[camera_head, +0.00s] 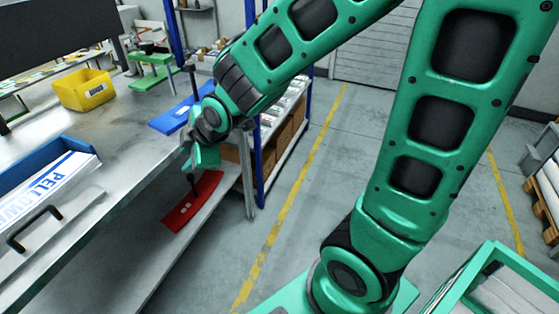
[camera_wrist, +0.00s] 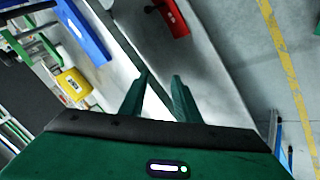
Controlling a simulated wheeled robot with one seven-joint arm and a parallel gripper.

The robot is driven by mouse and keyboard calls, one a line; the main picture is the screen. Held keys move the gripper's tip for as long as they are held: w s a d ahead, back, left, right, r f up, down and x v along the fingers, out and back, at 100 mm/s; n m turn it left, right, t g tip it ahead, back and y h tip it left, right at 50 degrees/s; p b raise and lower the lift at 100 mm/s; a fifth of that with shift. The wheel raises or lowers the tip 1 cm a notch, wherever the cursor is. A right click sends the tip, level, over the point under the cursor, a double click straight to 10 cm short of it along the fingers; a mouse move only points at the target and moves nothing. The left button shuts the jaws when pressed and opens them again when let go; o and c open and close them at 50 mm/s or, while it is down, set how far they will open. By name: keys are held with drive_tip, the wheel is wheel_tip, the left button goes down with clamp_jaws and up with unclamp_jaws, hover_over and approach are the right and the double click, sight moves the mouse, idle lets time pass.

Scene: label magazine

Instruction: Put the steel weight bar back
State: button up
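A pale grey bar with a black loop handle (camera_head: 36,229), which looks like the steel weight bar (camera_head: 82,212), lies on the bench at the lower left of the head view. It lies beside a blue label magazine (camera_head: 30,167) holding white labels with blue print. My gripper (camera_head: 198,160) is well to the right of the bar, by the bench's right edge. In the wrist view my gripper (camera_wrist: 160,85) has its two green fingers apart, with nothing between them. The bar and magazine cannot be made out in the wrist view.
A yellow bin (camera_head: 84,90) and a blue flat piece (camera_head: 178,118) are on the bench. A red piece (camera_head: 192,201) with a black stem sits lower, below my gripper. A blue-post shelf (camera_head: 265,150) stands behind. The bench between bin and magazine looks clear.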

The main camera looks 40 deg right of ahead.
drive_tip(key=s+d+m+g+h, duration=0.1)
drive_tip(key=s+d+m, duration=0.2)
drive_tip(key=d, duration=0.4)
drive_tip(key=s+d+m+g+h, duration=0.1)
drive_tip(key=s+d+m+h, duration=0.1)
drive_tip(key=s+d+m, duration=0.3)
drive_tip(key=s+d+r+m+g, duration=0.1)
drive_tip(key=s+d+m+g, duration=0.2)
drive_tip(key=s+d+m, duration=0.3)
drive_tip(key=s+d+r+m+g, duration=0.1)
drive_tip(key=s+d+m+g, duration=0.2)
drive_tip(key=s+d+m, duration=0.4)
drive_tip(key=s, duration=0.5)
drive_tip(key=shift+s+d+r+y, duration=0.2)
drive_tip(key=shift+s+d+y, duration=0.1)
drive_tip(key=shift+s+d, duration=0.1)
drive_tip(key=shift+w+f, duration=0.25)
drive_tip(key=shift+w, duration=0.35)
